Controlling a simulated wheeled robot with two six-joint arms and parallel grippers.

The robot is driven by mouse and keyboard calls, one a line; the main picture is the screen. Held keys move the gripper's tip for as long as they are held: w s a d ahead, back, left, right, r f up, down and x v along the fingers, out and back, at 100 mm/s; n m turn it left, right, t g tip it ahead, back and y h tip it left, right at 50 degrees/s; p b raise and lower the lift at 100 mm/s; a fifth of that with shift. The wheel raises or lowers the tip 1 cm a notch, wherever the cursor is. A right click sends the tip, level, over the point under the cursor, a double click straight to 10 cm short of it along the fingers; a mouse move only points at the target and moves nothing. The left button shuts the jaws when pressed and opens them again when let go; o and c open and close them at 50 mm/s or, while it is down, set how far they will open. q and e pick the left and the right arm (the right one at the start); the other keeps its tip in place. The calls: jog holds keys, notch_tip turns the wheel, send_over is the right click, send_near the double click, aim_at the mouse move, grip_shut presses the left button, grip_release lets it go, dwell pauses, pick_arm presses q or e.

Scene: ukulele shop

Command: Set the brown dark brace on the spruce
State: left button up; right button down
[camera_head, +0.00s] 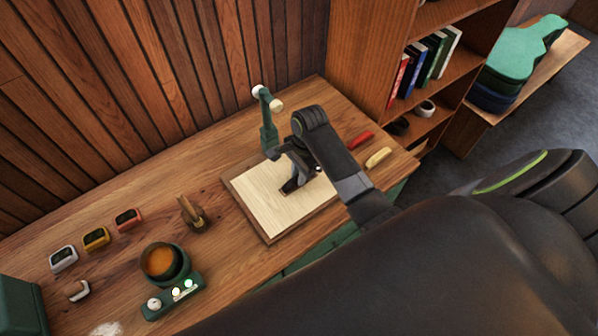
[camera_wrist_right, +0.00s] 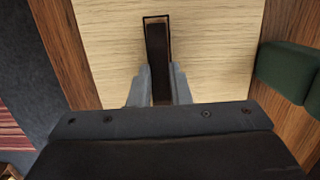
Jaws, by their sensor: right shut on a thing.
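The spruce (camera_head: 262,196) is a pale wooden sheet with a darker edge, lying on the workbench; it also fills the middle of the right wrist view (camera_wrist_right: 215,50). The brown dark brace (camera_wrist_right: 157,60) is a narrow dark strip between the fingers of my right gripper (camera_wrist_right: 158,85). A thin black rectangular outline (camera_wrist_right: 156,16) on the spruce frames the brace's far end. My right gripper (camera_head: 292,183) is over the spruce in the head view and shut on the brace. Whether the brace touches the spruce is unclear. My left gripper is not in view.
A green stand (camera_head: 268,135) rises behind the spruce. A red piece (camera_head: 360,139) and a yellow piece (camera_head: 378,158) lie to its right. A pot (camera_head: 160,262), a green box with lights (camera_head: 172,296) and several small items stand to the left. Shelves (camera_head: 437,62) are at the back right.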

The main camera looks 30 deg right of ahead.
dwell(0.4)
jog(key=c, duration=1.3)
grip_release()
jog(key=shift+o, duration=0.6)
jog(key=shift+o, duration=0.9)
jog(key=shift+r, duration=3.55)
jog(key=shift+s+f, duration=0.1)
